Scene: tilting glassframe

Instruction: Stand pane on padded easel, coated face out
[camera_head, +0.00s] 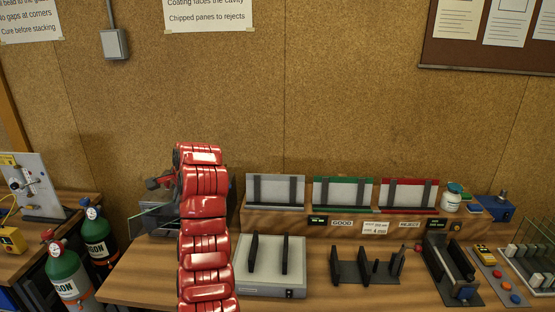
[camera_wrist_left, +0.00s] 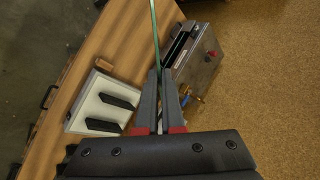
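My left gripper (camera_head: 163,182) is mostly hidden behind its own red arm in the head view. In the left wrist view its two fingers (camera_wrist_left: 161,100) are closed on a thin glass pane (camera_wrist_left: 154,35), seen edge-on as a greenish strip. The pane's edge (camera_head: 143,213) also shows left of the arm in the head view. I cannot tell which face is coated. Three easels with dark upright pads stand on the back ledge: a grey one (camera_head: 262,206), a green-topped one (camera_head: 343,181) and a red-topped one (camera_head: 408,181). The right gripper is out of view.
A metal slotted box (camera_wrist_left: 198,62) lies close beside the pane. A white device (camera_head: 268,284) with two black bars stands in front of the ledge. A black rack (camera_head: 365,270) and a dark slotted fixture (camera_head: 450,265) are to its right. Gas cylinders (camera_head: 70,280) stand at left.

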